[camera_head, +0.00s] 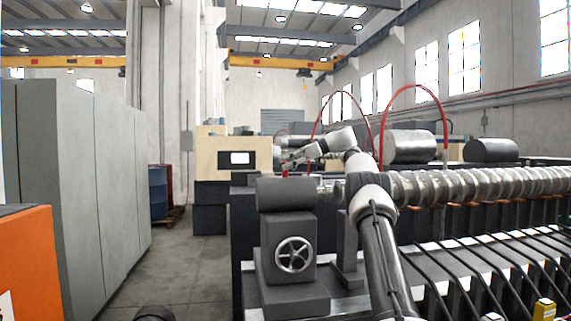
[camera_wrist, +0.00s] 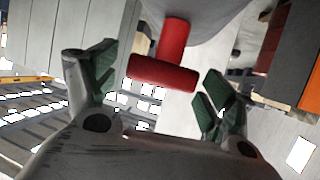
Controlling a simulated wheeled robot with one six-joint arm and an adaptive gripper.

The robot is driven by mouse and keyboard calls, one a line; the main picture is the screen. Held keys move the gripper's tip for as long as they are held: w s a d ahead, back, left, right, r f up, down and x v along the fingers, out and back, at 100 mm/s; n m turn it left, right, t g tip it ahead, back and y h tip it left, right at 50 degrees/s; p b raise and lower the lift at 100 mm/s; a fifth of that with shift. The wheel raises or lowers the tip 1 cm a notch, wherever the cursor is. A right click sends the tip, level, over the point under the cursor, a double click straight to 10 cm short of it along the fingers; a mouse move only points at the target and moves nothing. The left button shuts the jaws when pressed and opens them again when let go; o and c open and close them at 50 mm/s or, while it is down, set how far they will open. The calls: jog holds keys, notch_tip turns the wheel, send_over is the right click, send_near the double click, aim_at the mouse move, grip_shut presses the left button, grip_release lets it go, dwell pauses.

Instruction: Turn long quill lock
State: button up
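The long quill lock appears to be a red T-shaped handle (camera_wrist: 165,73) in the wrist view, with a stem rising into a grey rounded body (camera_wrist: 215,20). In the head view a small red piece (camera_head: 285,171) shows by the arm's end, above the grey machine block. My gripper (camera_wrist: 158,80) is open, with one green-padded finger left of the handle's crossbar and the other right of it. The crossbar lies between the fingers, and I see gaps on both sides. In the head view my gripper (camera_head: 290,163) is small and its fingers are hard to make out.
A grey machine with a handwheel (camera_head: 293,254) stands below the arm's end. A long ribbed metal screw (camera_head: 480,184) runs right. Red hoses (camera_head: 412,88) arch behind.

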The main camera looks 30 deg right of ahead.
jog(key=shift+w+r+m+t+h, duration=0.1)
jog(key=shift+r+m+t+h, duration=0.2)
jog(key=shift+m+t, duration=0.2)
